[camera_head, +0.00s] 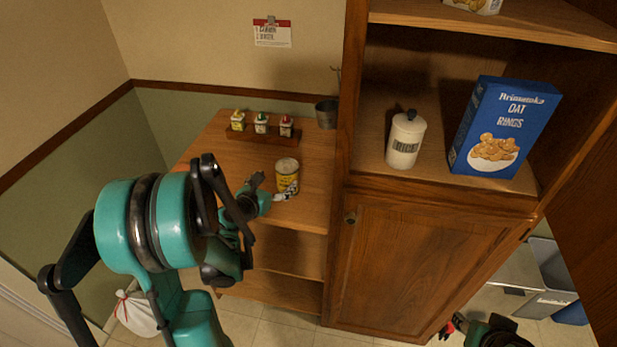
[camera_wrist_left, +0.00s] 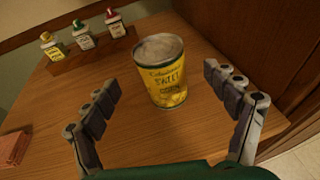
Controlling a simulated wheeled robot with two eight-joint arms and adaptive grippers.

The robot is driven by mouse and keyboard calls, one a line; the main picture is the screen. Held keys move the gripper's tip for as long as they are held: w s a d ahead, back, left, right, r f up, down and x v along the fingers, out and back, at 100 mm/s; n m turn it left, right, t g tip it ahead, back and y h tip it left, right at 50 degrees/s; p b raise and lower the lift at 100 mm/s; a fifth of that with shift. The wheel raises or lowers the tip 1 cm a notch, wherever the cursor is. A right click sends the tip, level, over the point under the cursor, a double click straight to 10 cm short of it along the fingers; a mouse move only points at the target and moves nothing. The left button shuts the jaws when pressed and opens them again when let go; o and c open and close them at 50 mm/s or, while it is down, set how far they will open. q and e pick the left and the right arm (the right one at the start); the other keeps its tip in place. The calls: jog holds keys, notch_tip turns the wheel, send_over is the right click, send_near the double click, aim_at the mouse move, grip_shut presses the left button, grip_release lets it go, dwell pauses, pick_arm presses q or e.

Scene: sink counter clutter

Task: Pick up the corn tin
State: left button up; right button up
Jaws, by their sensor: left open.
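The corn tin (camera_head: 287,177) stands upright on the wooden counter, yellow with a grey top. In the left wrist view the tin (camera_wrist_left: 166,78) shows its "SWEET" label and a green lower rim. My left gripper (camera_head: 269,188) is open just in front of the tin in the head view. In the left wrist view its fingers are spread on either side of the tin, which stands ahead between the fingertips with gaps on both sides. Part of my right arm (camera_head: 490,332) shows at the bottom right; its jaws cannot be made out.
A wooden rack (camera_head: 262,136) with several small bottles and a metal pot (camera_head: 327,114) stand behind the tin. A tall cabinet (camera_head: 425,265) rises right of the counter, holding a white canister (camera_head: 405,142) and a blue cereal box (camera_head: 503,128). A reddish block (camera_wrist_left: 13,149) lies at left.

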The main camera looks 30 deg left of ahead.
aim_at(287, 172)
pick_arm(q)
jog(key=x, duration=0.2)
jog(key=shift+w+d+f+b, duration=0.1)
jog(key=shift+w+f+b, duration=0.1)
jog(key=shift+w+b, duration=0.15)
jog(key=b+x, duration=0.1)
jog(key=x, duration=0.4)
jog(key=shift+s+f, duration=0.1)
jog(key=shift+f, duration=0.05)
jog(key=shift+s, duration=0.1)
jog(key=c, duration=1.7)
